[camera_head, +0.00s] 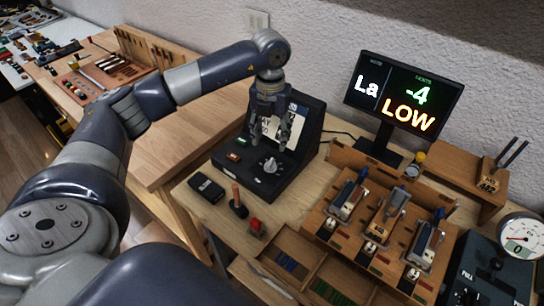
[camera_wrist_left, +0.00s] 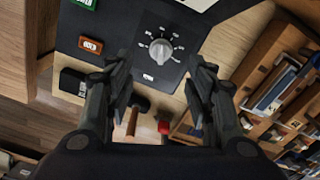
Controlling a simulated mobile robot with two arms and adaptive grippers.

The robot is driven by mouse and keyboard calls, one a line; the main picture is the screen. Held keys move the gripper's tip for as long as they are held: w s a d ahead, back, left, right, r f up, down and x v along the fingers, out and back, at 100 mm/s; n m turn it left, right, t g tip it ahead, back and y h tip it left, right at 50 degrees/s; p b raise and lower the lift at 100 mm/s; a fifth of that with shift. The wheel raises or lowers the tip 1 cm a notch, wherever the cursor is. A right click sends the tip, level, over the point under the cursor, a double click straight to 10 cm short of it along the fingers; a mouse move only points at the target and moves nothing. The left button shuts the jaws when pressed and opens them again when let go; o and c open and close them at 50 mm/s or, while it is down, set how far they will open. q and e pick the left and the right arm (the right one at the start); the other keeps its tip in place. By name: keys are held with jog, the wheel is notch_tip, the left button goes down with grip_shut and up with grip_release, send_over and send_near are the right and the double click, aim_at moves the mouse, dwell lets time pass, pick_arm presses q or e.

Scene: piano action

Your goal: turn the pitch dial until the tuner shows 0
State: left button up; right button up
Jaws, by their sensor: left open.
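The pitch dial is a light grey knob (camera_head: 270,165) on the sloped face of a black console (camera_head: 228,170). In the left wrist view the knob (camera_wrist_left: 160,49) has a ring of white marks around it. The tuner screen (camera_head: 404,92) reads "La", "-4" in green and "LOW" in orange. My left gripper (camera_head: 270,141) is open and points down above the knob. In the left wrist view its two fingers (camera_wrist_left: 160,72) are spread apart, the knob shows between them, and nothing is held. My right gripper is not in view.
A small black box (camera_head: 206,188), a wooden-handled tool (camera_head: 238,203) and a red-topped piece (camera_head: 256,227) stand in front of the console. A wooden rack (camera_head: 330,222) with several key mechanisms is at the right. A round gauge (camera_head: 519,237) stands at the far right.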

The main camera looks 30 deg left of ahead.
aim_at(271, 161)
pick_arm(q)
notch_tip(271, 161, down, 9)
jog(key=shift+f+p, duration=0.15)
jog(key=shift+p, duration=0.85)
jog(key=shift+c, duration=0.5)
jog(key=c, duration=1)
